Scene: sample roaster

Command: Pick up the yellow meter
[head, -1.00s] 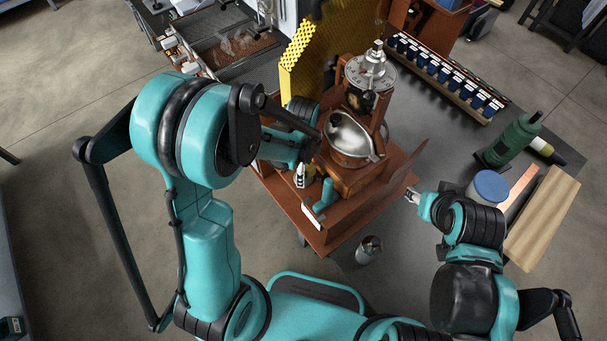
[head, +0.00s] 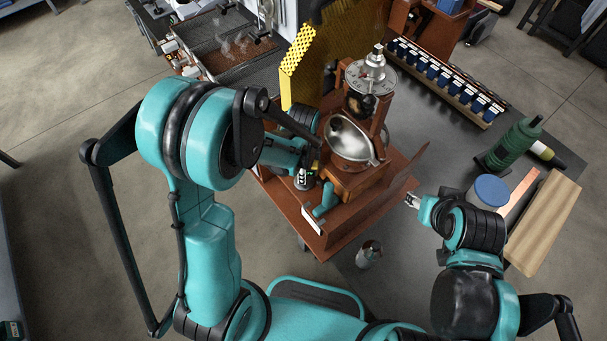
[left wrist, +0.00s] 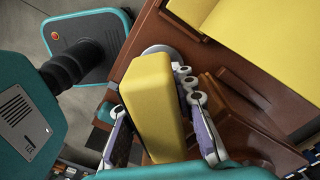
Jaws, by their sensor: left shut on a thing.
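The yellow meter (left wrist: 153,105) is a block with rounded edges, large in the middle of the left wrist view. My left gripper (left wrist: 162,135) has one finger on each side of it and is shut on it. In the head view my left gripper (head: 304,180) is low beside the brown roaster stand, and the arm and fingers mostly hide the meter there. I cannot tell whether the meter still touches the surface below. My right gripper (head: 412,200) is over the dark table, right of the stand, away from the meter; its fingers are too small to judge.
The roaster (head: 350,140) with its metal bowl stands close to the left gripper. A yellow perforated panel (head: 300,65) rises behind. A rack of blue containers (head: 445,80), a green bottle (head: 512,145), a blue-lidded jar (head: 491,190) and a wooden board (head: 545,222) are on the right.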

